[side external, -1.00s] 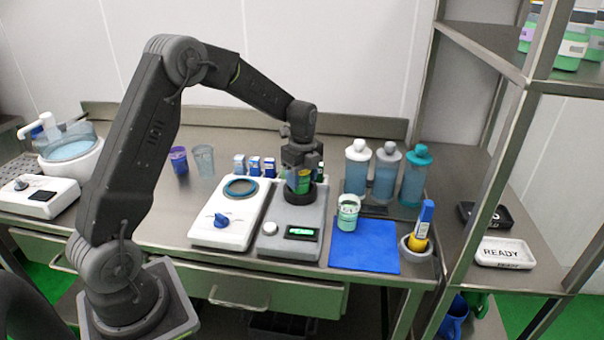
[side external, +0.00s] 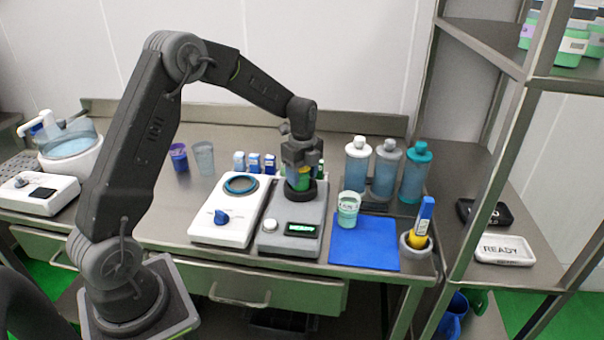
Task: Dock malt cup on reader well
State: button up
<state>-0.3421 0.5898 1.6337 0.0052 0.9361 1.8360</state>
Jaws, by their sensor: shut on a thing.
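The malt cup (side external: 299,182), green with a yellow band, is upright at the dark ring of the reader well (side external: 301,197). The ring hides its base, so I cannot tell whether it is fully seated. My gripper (side external: 299,167) is directly above and around the cup's upper part, shut on it. The gripper hides the cup's top. The grey reader (side external: 283,240) has a lit green display and a pale knob on its front.
A white device (side external: 226,236) with a blue ring and knob stands left of the reader. Tall bottles (side external: 384,175) and small blue-white boxes (side external: 254,164) stand behind.

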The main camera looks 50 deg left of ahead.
jog(key=shift+f, duration=0.6)
jog(key=o, duration=0.7)
jog(key=shift+o, duration=0.2)
jog(key=shift+r, duration=0.1)
notch_tip(320, 180, up, 11)
dwell(0.7)
jog(key=shift+w, duration=0.1)
